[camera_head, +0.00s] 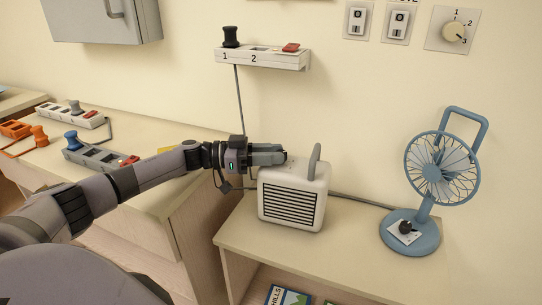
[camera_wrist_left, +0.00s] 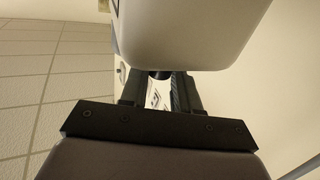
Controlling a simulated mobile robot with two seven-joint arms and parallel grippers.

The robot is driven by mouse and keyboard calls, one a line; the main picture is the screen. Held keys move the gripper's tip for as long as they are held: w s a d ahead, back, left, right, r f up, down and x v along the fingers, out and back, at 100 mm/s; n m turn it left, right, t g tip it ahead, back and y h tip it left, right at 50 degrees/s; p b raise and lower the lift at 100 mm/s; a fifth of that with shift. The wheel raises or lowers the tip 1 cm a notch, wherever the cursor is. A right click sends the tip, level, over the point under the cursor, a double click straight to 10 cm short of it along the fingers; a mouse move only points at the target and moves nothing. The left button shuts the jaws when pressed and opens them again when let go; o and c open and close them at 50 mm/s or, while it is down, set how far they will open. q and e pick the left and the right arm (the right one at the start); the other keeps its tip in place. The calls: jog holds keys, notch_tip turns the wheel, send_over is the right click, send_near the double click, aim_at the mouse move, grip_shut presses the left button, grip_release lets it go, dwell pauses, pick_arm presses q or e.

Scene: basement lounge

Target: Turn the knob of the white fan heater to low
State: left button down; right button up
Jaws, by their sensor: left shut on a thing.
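The white fan heater (camera_head: 292,197) stands upright on the low shelf unit, its grille facing front and its grey handle (camera_head: 315,162) on top. My left gripper (camera_head: 283,156) reaches in from the left, with its fingertips at the top of the heater, left of the handle. In the left wrist view its two fingers (camera_wrist_left: 160,85) are shut on a small dark piece, the heater's knob (camera_wrist_left: 160,74), mostly hidden between them. A pale plate with dark marks (camera_wrist_left: 155,98) shows between the fingers; the knob's setting cannot be read. My right gripper is not in view.
A blue desk fan (camera_head: 433,172) stands right of the heater, with bare shelf top (camera_head: 350,235) between. A power strip (camera_head: 262,58) is on the wall above. The left cabinet bears more strips (camera_head: 100,157). A wall dial (camera_head: 453,31) is at upper right.

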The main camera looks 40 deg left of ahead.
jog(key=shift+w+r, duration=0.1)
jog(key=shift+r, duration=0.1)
pick_arm(q)
jog(key=c, duration=0.8)
grip_release()
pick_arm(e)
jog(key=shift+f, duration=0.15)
pick_arm(q)
jog(key=shift+r, duration=0.1)
notch_tip(320, 180, up, 20)
jog(key=p, duration=0.3)
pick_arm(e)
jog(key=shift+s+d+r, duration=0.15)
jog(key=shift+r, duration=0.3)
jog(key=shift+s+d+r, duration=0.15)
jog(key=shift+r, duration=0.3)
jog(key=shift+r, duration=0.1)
